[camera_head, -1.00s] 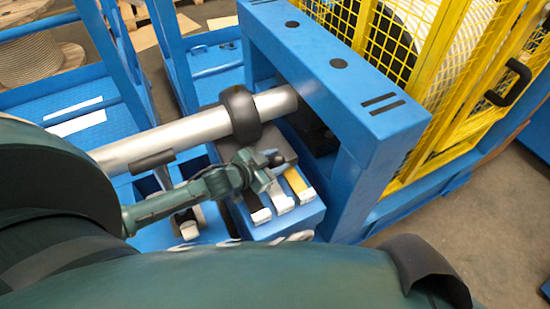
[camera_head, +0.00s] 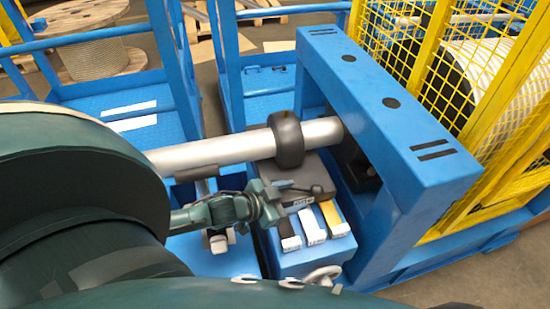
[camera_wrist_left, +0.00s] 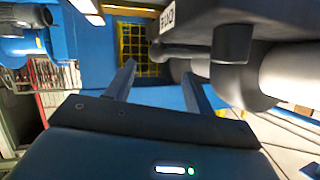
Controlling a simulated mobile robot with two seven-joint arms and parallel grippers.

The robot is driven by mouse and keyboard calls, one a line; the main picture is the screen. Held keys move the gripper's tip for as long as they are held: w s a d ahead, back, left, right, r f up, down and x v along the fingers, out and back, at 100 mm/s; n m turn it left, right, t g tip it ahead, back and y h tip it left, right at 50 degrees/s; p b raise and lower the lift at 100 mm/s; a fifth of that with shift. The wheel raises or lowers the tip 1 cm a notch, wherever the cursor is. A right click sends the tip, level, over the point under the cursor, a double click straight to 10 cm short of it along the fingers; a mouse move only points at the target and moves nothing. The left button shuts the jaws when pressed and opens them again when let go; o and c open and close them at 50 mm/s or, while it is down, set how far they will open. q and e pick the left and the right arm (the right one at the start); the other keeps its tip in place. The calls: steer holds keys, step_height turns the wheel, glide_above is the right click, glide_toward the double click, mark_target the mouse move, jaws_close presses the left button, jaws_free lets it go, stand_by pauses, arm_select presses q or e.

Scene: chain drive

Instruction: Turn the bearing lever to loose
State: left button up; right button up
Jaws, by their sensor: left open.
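The bearing block (camera_head: 312,172) is a dark grey box under the silver shaft, with a small white label on its near face. A short dark lever (camera_head: 285,184) seems to show at that face, partly hidden by my left gripper. My left gripper (camera_head: 272,203) is close in front of the block, at its left side. In the left wrist view the two fingers (camera_wrist_left: 158,88) stand apart with nothing held between them. The dark block (camera_wrist_left: 215,18) and a dark rounded bar (camera_wrist_left: 185,55) are just above and right of the fingers. I cannot read the lever's setting.
The silver shaft (camera_head: 215,149) carries a black collar (camera_head: 287,139). Black, white and yellow tabs (camera_head: 313,228) sit on the blue pedestal below. A blue frame (camera_head: 400,130) and yellow mesh cage (camera_head: 450,70) stand to the right. A small handwheel (camera_head: 322,277) is at the front.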

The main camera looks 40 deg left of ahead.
arm_select(q)
steer(key=shift+v, duration=2.7)
